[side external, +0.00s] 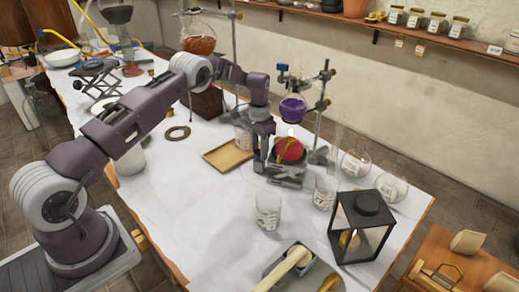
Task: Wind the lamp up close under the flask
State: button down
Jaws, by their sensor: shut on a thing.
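A round flask (293,108) of purple liquid is clamped on a metal stand (320,115). Below it a red lamp (289,149) with a small lit flame (291,132) stands on a low grey jack (288,178). A clear gap shows between the flame and the flask's bottom. My gripper (259,167) points down at the jack's left side, beside the lamp. It is shut, seemingly on the jack's knob, which the fingers hide. The flask and lamp are upright.
A wooden tray (228,158) lies left of the jack. Glass beakers (268,211) stand in front and to the right (325,192). Clear flasks (355,164) and a black lantern (362,228) are at the right. White cloth at front left is clear.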

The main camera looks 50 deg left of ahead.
dwell(0.4)
jog(key=c, duration=0.9)
grip_release()
jog(key=shift+r, duration=0.1)
notch_tip(320, 180, up, 8)
jog(key=shift+f, duration=0.1)
notch_tip(320, 180, up, 14)
jog(key=t, duration=0.1)
send_over(259, 152)
jog(key=s+d, duration=0.4)
jog(key=s+d+r+t, duration=0.2)
jog(key=s+d+r, duration=0.4)
jog(key=s+r, duration=0.4)
jog(key=s+d+r+n+t, duration=0.1)
jog(key=s+d+r, duration=0.1)
jog(key=s, duration=0.4)
jog(key=s+d+r, duration=0.1)
jog(key=s+d, duration=0.1)
jog(key=s, duration=0.5)
jog(key=s+d+f, duration=0.1)
jog(key=s+f, duration=0.1)
jog(key=s, duration=0.4)
jog(key=s+f+t, duration=0.1)
jog(key=s+f, duration=0.1)
jog(key=s, duration=0.4)
jog(key=shift+s+d+f+t, duration=0.25)
jog(key=shift+s+d+t, duration=0.05)
jog(key=shift+s+d, duration=0.1)
